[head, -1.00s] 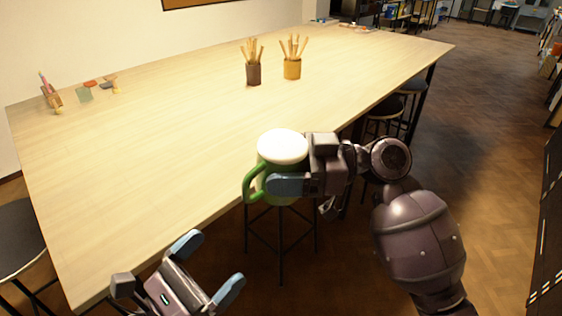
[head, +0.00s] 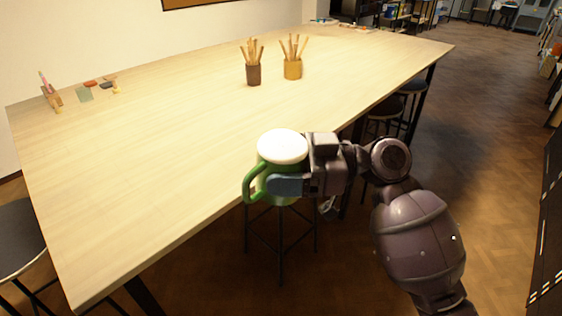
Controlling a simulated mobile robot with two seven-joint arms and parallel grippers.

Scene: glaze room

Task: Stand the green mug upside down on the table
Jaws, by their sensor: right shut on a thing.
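The green mug (head: 285,169) is held in the air by my right gripper (head: 277,186), near the table's front right edge. Its round white end faces up; I cannot tell whether this is its base or its inside. Its green handle sticks out to the left and down. The right gripper comes from the right and is shut on the mug's side; a blue finger pad lies across the body. The pale wooden table (head: 150,160) fills the left and middle of the view. My left gripper is out of view.
A dark pot (head: 253,75) and a tan pot (head: 292,69) of wooden tools stand towards the table's back. Small items, including a green card (head: 84,94), lie at the far left. A stool (head: 281,235) shows below the mug. The table's near middle is clear.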

